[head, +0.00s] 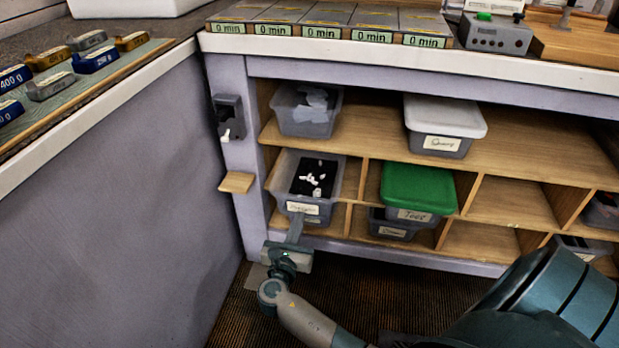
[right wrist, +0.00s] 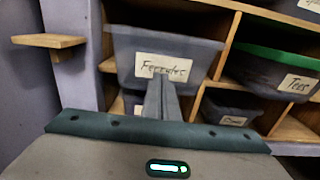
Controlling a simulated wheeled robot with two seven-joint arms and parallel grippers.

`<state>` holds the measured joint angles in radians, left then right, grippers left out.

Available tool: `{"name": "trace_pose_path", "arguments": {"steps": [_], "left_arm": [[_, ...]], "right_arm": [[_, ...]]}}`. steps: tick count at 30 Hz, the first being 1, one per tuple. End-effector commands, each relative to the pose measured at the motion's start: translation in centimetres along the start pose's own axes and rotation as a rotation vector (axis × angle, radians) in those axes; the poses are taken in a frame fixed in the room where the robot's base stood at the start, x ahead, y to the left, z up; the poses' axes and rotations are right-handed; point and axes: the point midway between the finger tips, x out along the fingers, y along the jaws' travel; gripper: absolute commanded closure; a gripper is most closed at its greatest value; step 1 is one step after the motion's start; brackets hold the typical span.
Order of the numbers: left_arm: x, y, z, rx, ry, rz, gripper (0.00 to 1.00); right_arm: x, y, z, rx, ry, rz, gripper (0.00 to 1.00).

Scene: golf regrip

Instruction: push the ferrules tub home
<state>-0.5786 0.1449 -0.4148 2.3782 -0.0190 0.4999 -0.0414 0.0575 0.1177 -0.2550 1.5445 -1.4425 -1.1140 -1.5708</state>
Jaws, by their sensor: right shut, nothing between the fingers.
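The ferrules tub (head: 323,209) is a grey open tub with a white label, in the left cubby of the shelf unit. Small white pieces lie on dark material inside it. In the head view its front sticks out past the shelf edge. In the right wrist view the tub (right wrist: 200,52) is straight ahead and its label reads "Ferrules". My right gripper (head: 296,222) is shut and empty, its fingertips at the label on the tub's front. In the wrist view the fingers (right wrist: 161,84) overlap the label's lower edge; I cannot tell whether they touch. My left gripper is not in view.
Another grey tub (head: 306,110) and a white-lidded tub (head: 445,120) are on the shelf above. A small wooden ledge (head: 237,182) juts out on the left post.

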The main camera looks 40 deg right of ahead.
Motion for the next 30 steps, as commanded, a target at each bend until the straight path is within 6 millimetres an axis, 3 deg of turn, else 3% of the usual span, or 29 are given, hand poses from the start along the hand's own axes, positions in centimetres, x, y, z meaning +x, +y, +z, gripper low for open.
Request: {"name": "trace_pose_path", "arguments": {"steps": [30], "left_arm": [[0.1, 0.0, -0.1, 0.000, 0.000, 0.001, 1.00]], "right_arm": [[2.6, 0.0, 0.1, 0.000, -0.001, 0.000, 1.00]]}}
